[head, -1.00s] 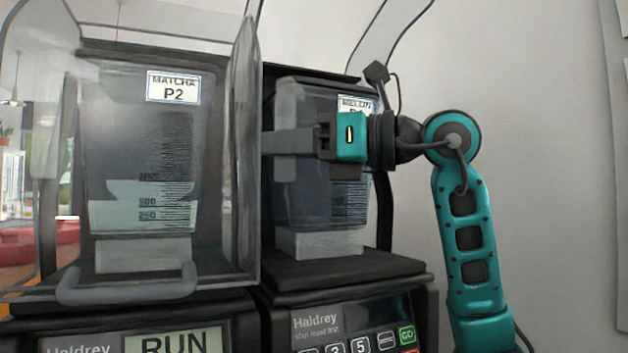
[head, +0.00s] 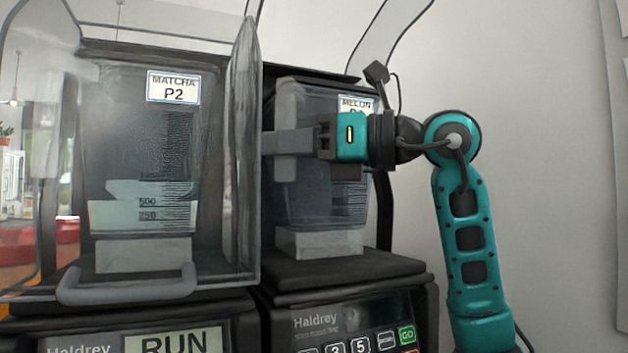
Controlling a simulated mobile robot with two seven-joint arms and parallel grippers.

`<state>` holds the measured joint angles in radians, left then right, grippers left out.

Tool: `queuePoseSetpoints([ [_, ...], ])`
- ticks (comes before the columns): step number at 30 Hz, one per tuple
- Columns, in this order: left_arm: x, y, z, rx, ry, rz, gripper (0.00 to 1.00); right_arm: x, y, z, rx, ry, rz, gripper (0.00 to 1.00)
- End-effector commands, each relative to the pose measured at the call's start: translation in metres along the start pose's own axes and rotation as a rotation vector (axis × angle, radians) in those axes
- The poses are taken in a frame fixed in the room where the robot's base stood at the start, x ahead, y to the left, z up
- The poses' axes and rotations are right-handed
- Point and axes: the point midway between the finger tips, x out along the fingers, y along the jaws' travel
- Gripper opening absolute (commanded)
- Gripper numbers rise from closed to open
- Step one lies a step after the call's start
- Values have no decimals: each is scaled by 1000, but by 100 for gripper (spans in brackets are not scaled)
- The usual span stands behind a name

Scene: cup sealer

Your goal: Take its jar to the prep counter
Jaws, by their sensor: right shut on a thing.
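A clear jar labelled MELON (head: 320,215) stands upright on the right blender base, its label partly covered by my right gripper. My right gripper (head: 290,142) reaches in from the right and is shut on this jar at its handle on the upper front; the exact contact is partly hidden. A second jar labelled MATCHA P2 (head: 140,130) stands on the left blender base behind a clear cover, with pale contents low in it. My left gripper is not in view, and neither is the prep counter.
The left blender's clear cover (head: 245,150) stands between the two jars, close to my right gripper. Its display (head: 178,343) reads RUN. The right blender's keypad (head: 355,335) is below its jar. A plain wall (head: 550,130) is at right.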

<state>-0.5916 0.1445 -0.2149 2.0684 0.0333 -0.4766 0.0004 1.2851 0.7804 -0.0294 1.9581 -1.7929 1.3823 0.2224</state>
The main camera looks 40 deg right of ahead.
Motion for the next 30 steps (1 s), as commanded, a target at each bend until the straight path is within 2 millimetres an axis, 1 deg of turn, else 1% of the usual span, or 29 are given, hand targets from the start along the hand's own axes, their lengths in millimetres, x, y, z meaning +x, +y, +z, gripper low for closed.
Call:
queuePoseSetpoints([
  [9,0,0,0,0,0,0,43,0,0,-1,0,3,1,0],
  [10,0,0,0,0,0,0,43,-1,1,2,-7,-4,0,0],
  [19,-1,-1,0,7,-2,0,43,-1,0,4,-5,-4,-1,0],
  [23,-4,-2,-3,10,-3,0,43,-1,0,12,-6,-6,-1,0],
  [30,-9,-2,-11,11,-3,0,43,-1,1,34,-7,-8,0,0],
])
